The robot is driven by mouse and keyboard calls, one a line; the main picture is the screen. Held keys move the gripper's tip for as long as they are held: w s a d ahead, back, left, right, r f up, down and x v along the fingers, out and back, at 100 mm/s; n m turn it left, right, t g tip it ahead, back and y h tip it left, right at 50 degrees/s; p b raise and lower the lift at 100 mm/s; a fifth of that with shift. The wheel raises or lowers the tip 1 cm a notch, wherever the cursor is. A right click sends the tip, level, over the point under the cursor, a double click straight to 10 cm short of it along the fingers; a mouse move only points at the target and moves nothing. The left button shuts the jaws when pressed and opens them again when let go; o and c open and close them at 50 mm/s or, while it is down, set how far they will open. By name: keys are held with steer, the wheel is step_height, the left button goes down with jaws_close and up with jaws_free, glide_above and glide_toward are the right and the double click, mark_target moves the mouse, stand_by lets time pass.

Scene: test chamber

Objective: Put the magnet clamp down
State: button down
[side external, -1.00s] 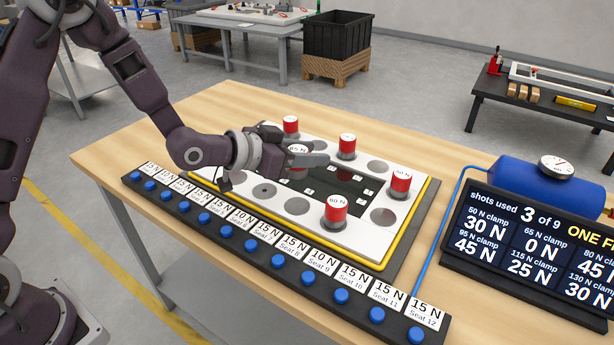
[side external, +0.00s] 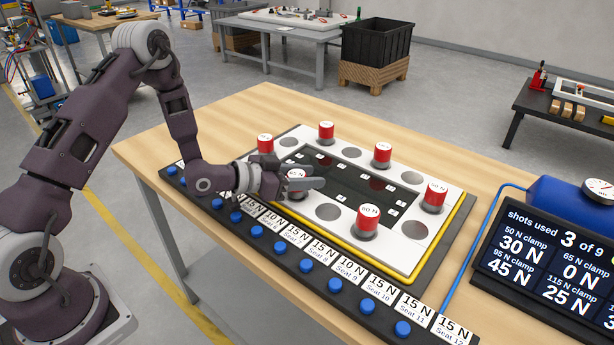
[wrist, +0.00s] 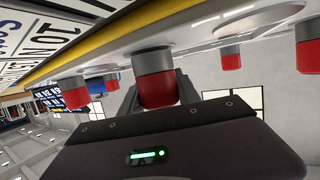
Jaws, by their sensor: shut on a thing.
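The magnet clamp (side external: 296,176) is a red cylinder with a white top, its label partly readable as 65 N, on a grey base. My gripper (side external: 308,180) is shut on it from the side, over the near left part of the white plate (side external: 401,258). In the wrist view the held clamp (wrist: 156,88) is between the fingers, its grey base at or very close to the plate. I cannot tell if it touches. The round seat beneath is mostly hidden.
Several other red clamps stand on the plate, including the near one (side external: 367,219), the right one (side external: 434,197) and the back left one (side external: 265,144). An empty grey seat (side external: 329,212) is right of my gripper. A row of blue buttons (side external: 307,265) runs along the front. A screen (side external: 550,250) stands right.

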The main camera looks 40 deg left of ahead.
steer(key=c, duration=0.9)
jaws_free()
steer(key=shift+f, duration=0.15)
